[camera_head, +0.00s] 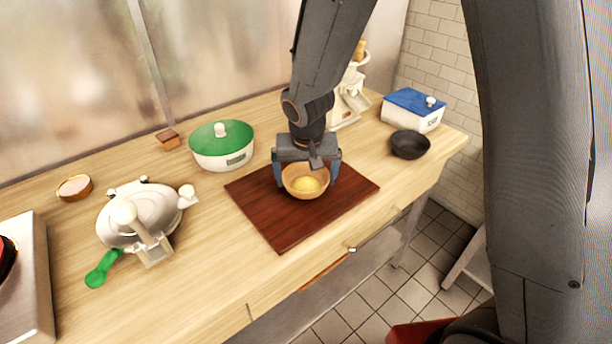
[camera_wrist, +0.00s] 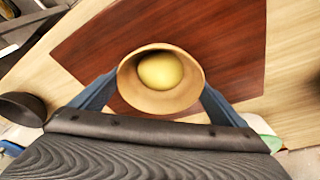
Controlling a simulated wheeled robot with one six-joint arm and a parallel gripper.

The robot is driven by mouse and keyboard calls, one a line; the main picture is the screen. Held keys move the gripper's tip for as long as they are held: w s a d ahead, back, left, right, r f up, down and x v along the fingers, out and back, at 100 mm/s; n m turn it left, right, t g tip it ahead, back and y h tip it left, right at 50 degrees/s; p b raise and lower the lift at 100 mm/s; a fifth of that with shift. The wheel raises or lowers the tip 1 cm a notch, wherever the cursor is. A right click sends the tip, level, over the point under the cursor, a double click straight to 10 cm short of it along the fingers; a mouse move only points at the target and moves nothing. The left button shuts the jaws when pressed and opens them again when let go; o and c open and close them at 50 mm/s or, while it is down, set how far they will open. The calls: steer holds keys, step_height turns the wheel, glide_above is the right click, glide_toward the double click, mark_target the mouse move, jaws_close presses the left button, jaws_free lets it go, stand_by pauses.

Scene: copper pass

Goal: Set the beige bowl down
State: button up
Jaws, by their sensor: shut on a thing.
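The beige bowl (camera_head: 306,190) is held by my gripper (camera_head: 307,172) over the dark red-brown board (camera_head: 283,233). The gripper's blue fingers are shut on opposite sides of the bowl. A round yellow thing lies inside the bowl (camera_head: 307,184). In the wrist view the bowl (camera_wrist: 184,103) sits between the two fingers (camera_wrist: 160,95), with the yellow thing (camera_wrist: 160,71) inside and the board (camera_wrist: 225,35) beneath. I cannot tell whether the bowl's base touches the board or is slightly above it.
A white pot with a green lid (camera_head: 221,152) stands left of the board. A dark bowl (camera_head: 409,145) and a blue-lidded white box (camera_head: 412,112) are to the right. A silver press (camera_head: 136,220) stands farther left. The board's front part is clear.

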steer(key=shift+f, duration=0.1)
steer(key=o, duration=0.8)
steer(key=shift+r, duration=0.35)
steer(key=b+v, duration=0.3)
steer(key=v, duration=0.9)
steer(key=s+d+f, duration=0.4)
steer(key=s+d, duration=0.1)
steer(key=d, duration=0.2)
steer(key=s+d+f+g, duration=0.1)
steer(key=s+d+f, duration=0.2)
steer(key=s+d, duration=0.3)
steer(key=shift+s+d+f+g, duration=0.2)
steer(key=shift+d+f+g, duration=0.15)
steer(key=shift+d, duration=0.55)
steer(key=shift+f, duration=0.1)
